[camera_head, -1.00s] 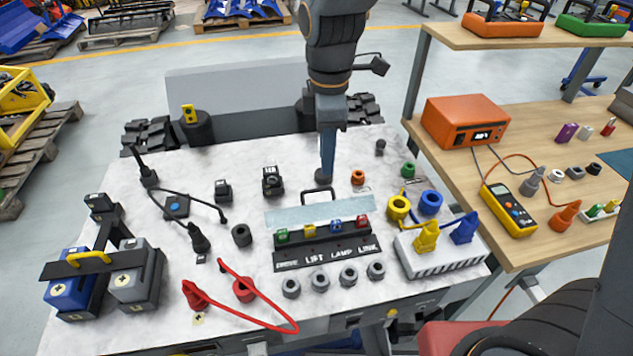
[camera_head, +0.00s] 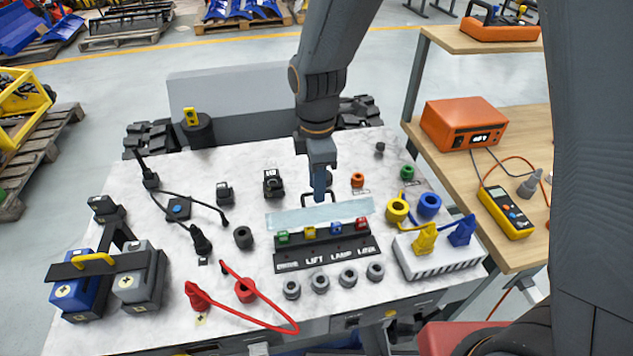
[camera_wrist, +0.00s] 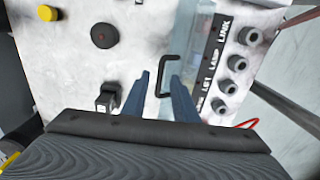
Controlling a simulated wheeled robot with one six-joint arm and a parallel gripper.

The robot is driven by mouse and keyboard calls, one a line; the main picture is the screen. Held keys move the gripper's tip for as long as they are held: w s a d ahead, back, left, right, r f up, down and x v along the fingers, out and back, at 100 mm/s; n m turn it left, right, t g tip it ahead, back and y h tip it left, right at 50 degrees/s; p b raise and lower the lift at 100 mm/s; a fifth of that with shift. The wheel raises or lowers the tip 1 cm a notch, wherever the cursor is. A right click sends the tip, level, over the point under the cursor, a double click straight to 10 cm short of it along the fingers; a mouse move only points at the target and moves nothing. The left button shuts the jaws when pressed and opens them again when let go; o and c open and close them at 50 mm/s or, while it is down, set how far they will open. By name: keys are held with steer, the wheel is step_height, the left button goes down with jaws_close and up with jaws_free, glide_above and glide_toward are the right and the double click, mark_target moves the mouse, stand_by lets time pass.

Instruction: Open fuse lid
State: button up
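The fuse lid (camera_head: 290,217) is a clear, pale blue strip standing behind the black fuse block (camera_head: 326,256) with its coloured fuses. It looks closed or nearly so; its exact angle is hard to tell. Its black bar handle (camera_wrist: 163,76) shows in the wrist view, close to the fingertips. My gripper (camera_head: 320,198) points down at the handle, which it partly hides in the head view. In the wrist view my gripper (camera_wrist: 160,78) has its two blue fingers apart, with part of the handle between or just beyond them. Contact cannot be told.
Grey knobs (camera_head: 348,277) line the front of the block. A white box with yellow and blue plugs (camera_head: 462,231) stands at right, a red cable (camera_head: 262,301) at left front. Black connectors (camera_head: 273,183) stand behind left. The white top between has some clear room.

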jaws_close()
stand_by(1.4)
